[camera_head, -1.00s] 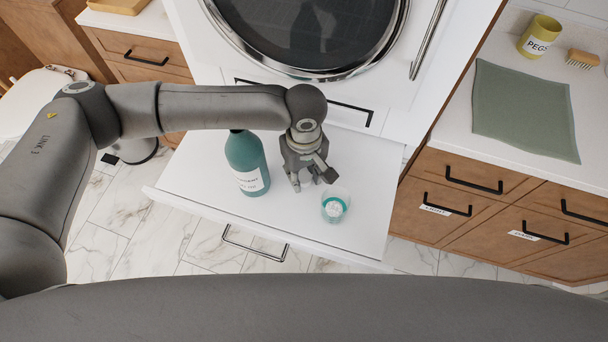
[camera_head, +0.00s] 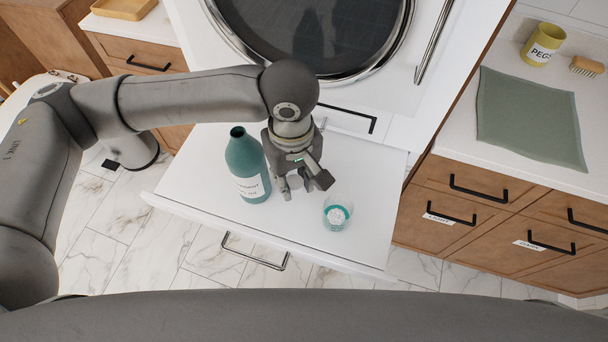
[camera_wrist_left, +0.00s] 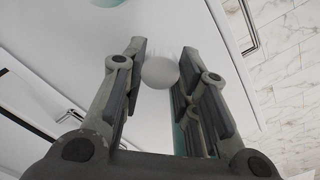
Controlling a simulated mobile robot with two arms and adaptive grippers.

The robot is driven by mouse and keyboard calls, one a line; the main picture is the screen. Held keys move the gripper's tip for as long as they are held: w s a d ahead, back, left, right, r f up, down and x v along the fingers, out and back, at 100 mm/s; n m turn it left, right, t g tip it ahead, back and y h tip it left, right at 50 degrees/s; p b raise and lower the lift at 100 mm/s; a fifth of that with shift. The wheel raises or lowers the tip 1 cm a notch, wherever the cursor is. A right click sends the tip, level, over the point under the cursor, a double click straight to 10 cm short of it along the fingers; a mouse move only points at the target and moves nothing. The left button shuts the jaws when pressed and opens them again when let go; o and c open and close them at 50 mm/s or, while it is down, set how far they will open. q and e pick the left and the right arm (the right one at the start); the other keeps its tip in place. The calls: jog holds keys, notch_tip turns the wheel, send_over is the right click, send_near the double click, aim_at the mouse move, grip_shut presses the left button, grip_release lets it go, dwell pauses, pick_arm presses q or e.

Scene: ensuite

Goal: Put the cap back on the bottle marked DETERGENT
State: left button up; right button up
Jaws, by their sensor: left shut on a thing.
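The teal bottle (camera_head: 245,165) stands upright on the white pull-out shelf (camera_head: 185,170), its label partly readable and its dark mouth open. My left gripper (camera_head: 297,190) is just right of the bottle, fingers pointing down, apart from it. In the left wrist view my left gripper (camera_wrist_left: 162,85) is shut on a round white cap (camera_wrist_left: 160,72) between its fingertips. The cap is mostly hidden by the fingers in the head view. My right gripper is not in view.
A clear cup (camera_head: 338,212) with something teal and white in it stands close to the right of my left gripper. The washer door (camera_head: 315,35) is behind. A green cloth (camera_head: 530,120), a PEGS cup (camera_head: 542,43) and a brush (camera_head: 587,66) lie on the right counter.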

pick_arm(q)
jog(key=s+a+r, duration=0.4)
jog(key=s, duration=0.4)
jog(key=shift+s+b, duration=0.15)
jog(key=shift+b, duration=0.2)
jog(key=shift+a, duration=0.1)
